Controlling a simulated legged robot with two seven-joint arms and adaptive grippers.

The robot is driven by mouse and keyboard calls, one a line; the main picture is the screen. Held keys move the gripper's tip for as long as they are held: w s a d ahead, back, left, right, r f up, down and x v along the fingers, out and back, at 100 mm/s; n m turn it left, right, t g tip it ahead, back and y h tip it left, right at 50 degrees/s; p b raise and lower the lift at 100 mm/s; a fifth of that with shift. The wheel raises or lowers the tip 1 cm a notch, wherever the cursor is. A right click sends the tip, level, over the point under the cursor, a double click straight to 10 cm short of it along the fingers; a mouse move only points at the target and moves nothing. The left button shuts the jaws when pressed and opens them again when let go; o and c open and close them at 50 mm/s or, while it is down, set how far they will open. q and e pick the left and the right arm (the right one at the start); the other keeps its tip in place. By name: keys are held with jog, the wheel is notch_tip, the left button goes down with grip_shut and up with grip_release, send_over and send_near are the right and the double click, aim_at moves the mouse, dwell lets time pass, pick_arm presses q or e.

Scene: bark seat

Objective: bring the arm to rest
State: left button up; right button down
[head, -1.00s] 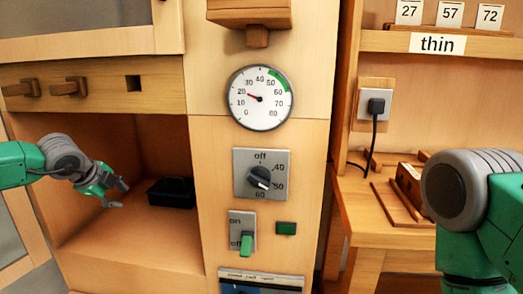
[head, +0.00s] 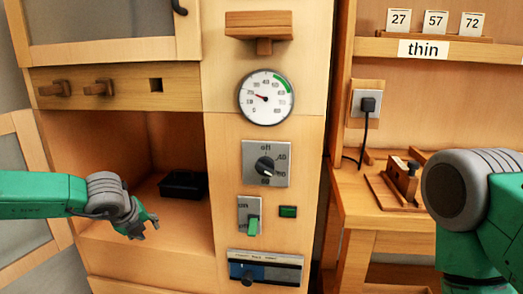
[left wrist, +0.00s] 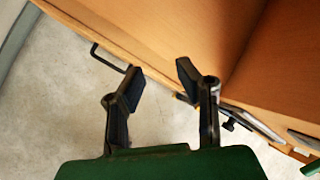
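My left gripper (head: 146,228) is in front of the open compartment, below and left of the black tray. In the left wrist view its two dark fingers (left wrist: 158,76) stand apart with nothing between them. My left arm (head: 60,194) comes in from the left, nearly level. My right arm (head: 470,200) shows at the right edge, but its gripper is out of view.
The black tray (head: 183,184) sits in the wooden compartment (head: 100,140). A gauge (head: 265,97), a rotary knob (head: 265,165) and a green switch (head: 253,227) are on the panel to the right. A bench (head: 360,205) stands farther right. Grey floor (left wrist: 60,110) shows below.

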pick_arm(q)
jog(key=s+d+f+m+g+p, duration=0.1)
jog(key=s+d+f+m+p, duration=0.1)
jog(key=s+d+f+m, duration=0.6)
jog(key=s+d+f+m+g+p, duration=0.1)
jog(key=s+d+f+m+p, duration=0.1)
jog(key=s+f+m, duration=0.7)
jog(key=s+a+m+g+p, duration=0.1)
jog(key=s+a+m, duration=0.1)
jog(key=s+m, duration=0.7)
jog(key=s+a+r+m+g+p, duration=0.1)
jog(key=s+a+m, duration=0.2)
jog(key=s+m, duration=0.6)
jog(key=s+a+r+m+g+p, duration=0.1)
jog(key=s+a+m+g, duration=0.1)
jog(key=s+m, duration=0.7)
jog(key=shift+a+r+m, duration=0.25)
jog(key=shift+a+m, duration=0.1)
jog(key=shift+m, duration=0.05)
jog(key=shift+w, duration=0.15)
grip_shut()
